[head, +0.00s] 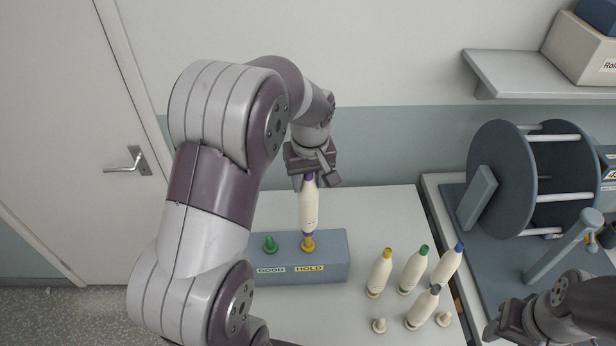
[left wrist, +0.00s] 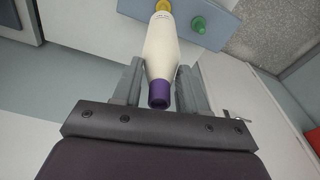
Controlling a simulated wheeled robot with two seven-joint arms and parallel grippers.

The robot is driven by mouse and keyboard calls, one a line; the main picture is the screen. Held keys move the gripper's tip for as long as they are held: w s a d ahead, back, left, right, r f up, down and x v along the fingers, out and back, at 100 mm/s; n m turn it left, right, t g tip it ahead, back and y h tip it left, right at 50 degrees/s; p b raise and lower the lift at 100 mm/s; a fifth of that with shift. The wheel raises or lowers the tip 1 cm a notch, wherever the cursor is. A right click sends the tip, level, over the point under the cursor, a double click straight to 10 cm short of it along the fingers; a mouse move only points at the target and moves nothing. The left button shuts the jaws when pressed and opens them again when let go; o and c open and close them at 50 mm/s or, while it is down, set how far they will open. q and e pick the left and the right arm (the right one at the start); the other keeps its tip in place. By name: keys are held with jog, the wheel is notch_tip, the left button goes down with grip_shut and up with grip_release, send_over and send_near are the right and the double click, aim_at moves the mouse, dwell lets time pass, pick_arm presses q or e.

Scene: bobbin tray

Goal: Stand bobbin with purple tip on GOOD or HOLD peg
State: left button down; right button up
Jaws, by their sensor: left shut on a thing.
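My left gripper (head: 309,178) is shut on the cream bobbin with the purple tip (head: 309,212), holding it near its tip. The bobbin hangs upright, tip up, over the yellow HOLD peg (head: 308,245); its lower end is at the peg's top, and I cannot tell whether the peg is inside it. In the left wrist view the bobbin (left wrist: 162,50) lies between the fingers (left wrist: 158,88), with the yellow peg (left wrist: 163,6) at its far end. The green GOOD peg (head: 270,244) is bare. My right gripper (head: 508,322) is at lower right, its jaws unclear.
Several bobbins with yellow (head: 380,273), green (head: 413,271), blue (head: 447,266) and grey (head: 423,309) tips stand right of the blue-grey peg block (head: 336,268). Two empty cream pegs (head: 379,325) are near them. A reel machine (head: 508,180) stands further right.

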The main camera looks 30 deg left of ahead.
aim_at(308, 197)
pick_arm(q)
jog(key=shift+s+r, duration=0.1)
dwell(0.5)
jog(key=shift+f+b, duration=1.95)
jog(key=shift+f, duration=0.85)
jog(key=c, duration=0.5)
grip_release()
jog(key=shift+d, duration=0.1)
notch_tip(308, 197, up, 4)
jog(key=shift+s+d+f+b, duration=0.1)
jog(key=shift+b, duration=0.9)
jog(key=r+p, duration=0.2)
jog(key=r, duration=0.1)
jog(key=r+p, duration=0.1)
jog(key=r, duration=0.2)
jog(key=s+r+p, duration=0.1)
jog(key=r+p, duration=0.1)
jog(key=r, duration=0.1)
jog(key=shift+d+p, duration=0.35)
jog(key=shift+d, duration=0.05)
jog(key=shift+f, duration=0.1)
